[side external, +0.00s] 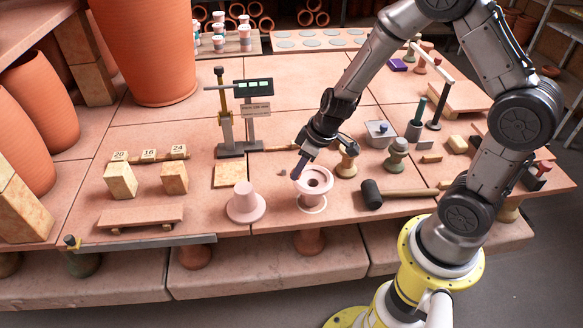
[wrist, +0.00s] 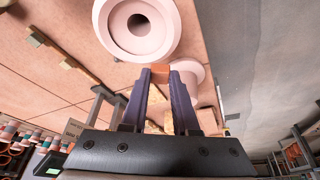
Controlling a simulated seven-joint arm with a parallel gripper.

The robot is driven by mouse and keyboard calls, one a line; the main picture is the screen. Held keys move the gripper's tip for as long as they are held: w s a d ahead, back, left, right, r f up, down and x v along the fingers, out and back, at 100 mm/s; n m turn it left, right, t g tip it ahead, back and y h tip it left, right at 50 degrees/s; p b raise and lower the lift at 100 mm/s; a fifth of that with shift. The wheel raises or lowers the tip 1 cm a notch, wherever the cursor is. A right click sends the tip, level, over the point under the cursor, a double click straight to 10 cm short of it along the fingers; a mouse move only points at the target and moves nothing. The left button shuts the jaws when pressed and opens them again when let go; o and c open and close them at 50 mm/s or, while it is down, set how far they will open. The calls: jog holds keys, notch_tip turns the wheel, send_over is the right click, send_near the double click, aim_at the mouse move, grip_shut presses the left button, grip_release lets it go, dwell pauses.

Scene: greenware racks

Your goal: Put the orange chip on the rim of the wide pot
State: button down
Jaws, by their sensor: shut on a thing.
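The wide pot (side external: 322,187) is pale pink with a flared rim and a dark central hole. It stands on a white ring near the table's front edge, and fills the top of the wrist view (wrist: 165,38). My gripper (side external: 298,172) points down at the pot's left rim. In the wrist view my gripper (wrist: 160,76) is shut on the small orange chip (wrist: 160,72) at its fingertips. The chip appears just beside the pot's rim; I cannot tell whether they touch. The chip is too small to make out in the side view.
A pink upturned pot (side external: 245,204) stands close to the left. A dark mallet (side external: 371,194) lies to the right, with a turned clay stand (side external: 347,162) behind. A gauge post (side external: 226,120) rises behind left. A flat tan tile (side external: 228,175) lies left of the wide pot.

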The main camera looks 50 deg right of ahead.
aim_at(316, 192)
jog(key=shift+s+d+r+n+y, duration=0.2)
jog(key=shift+s+n+y, duration=0.1)
jog(key=shift+n, duration=0.2)
jog(key=shift+s+d+r+n+y, duration=0.15)
jog(key=shift+s+r+n+y, duration=0.1)
jog(key=shift+n, duration=0.25)
jog(key=s+d+r+n+g+y, duration=0.15)
jog(key=s+r+n, duration=0.25)
jog(key=n, duration=0.5)
jog(key=shift+g+y, duration=0.25)
jog(key=shift+y, duration=0.15)
jog(key=shift+s+a+f, duration=0.1)
jog(key=shift+a+f, duration=0.05)
jog(key=shift+f, duration=1.45)
jog(key=shift+s+a+f, duration=0.1)
jog(key=shift+f, duration=1.5)
jog(key=shift+f, duration=0.6)
jog(key=c, duration=0.6)
grip_release()
